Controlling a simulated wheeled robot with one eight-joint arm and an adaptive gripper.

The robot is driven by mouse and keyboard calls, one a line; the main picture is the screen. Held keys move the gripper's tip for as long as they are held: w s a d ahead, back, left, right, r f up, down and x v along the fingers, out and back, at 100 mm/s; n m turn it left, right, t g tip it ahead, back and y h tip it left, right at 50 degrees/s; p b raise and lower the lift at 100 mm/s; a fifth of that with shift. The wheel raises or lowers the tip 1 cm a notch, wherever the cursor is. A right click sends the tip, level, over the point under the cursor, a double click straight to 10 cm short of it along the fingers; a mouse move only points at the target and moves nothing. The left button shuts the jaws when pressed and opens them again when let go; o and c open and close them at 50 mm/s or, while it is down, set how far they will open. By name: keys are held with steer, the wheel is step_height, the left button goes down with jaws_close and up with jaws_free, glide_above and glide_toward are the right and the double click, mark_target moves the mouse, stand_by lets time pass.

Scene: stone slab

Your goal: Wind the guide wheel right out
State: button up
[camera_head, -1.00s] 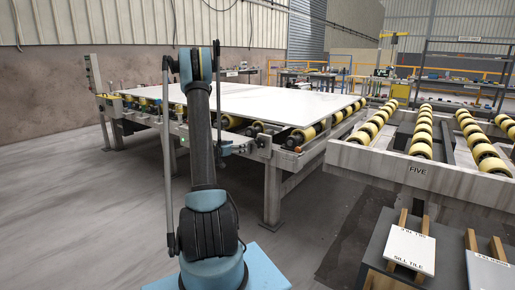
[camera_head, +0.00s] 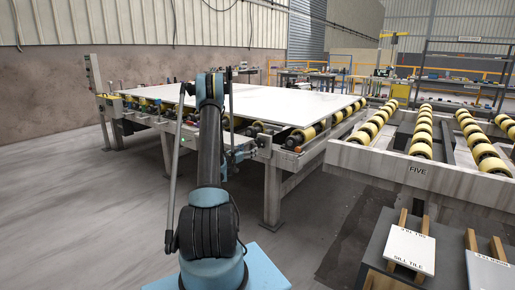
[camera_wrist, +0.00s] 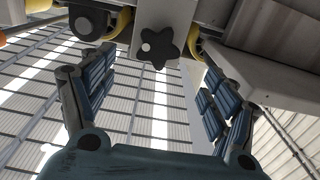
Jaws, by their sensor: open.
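A black star-shaped knob (camera_wrist: 156,46) sits on a grey metal block (camera_wrist: 167,18) in the upper middle of the wrist view. My gripper (camera_wrist: 158,72) is open, with its ribbed blue fingers spread left and right below the knob. Nothing is between the fingers, and they appear apart from the knob. A yellow wheel (camera_wrist: 119,24) shows left of the block; I cannot tell whether it is the guide wheel. In the head view, my arm reaches to the near edge of the roller table (camera_head: 268,152). The knob cannot be made out there.
A large white slab (camera_head: 285,103) lies on the roller table. Bare floor (camera_head: 80,200) is free at left. In the wrist view, a grey beam (camera_wrist: 260,70) runs close by the right finger.

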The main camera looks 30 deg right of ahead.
mark_target(259, 144)
steer(key=x, duration=1)
steer(key=shift+w+d, duration=0.15)
steer(key=shift+d, duration=0.1)
steer(key=shift+c, duration=0.6)
steer(key=c, duration=0.9)
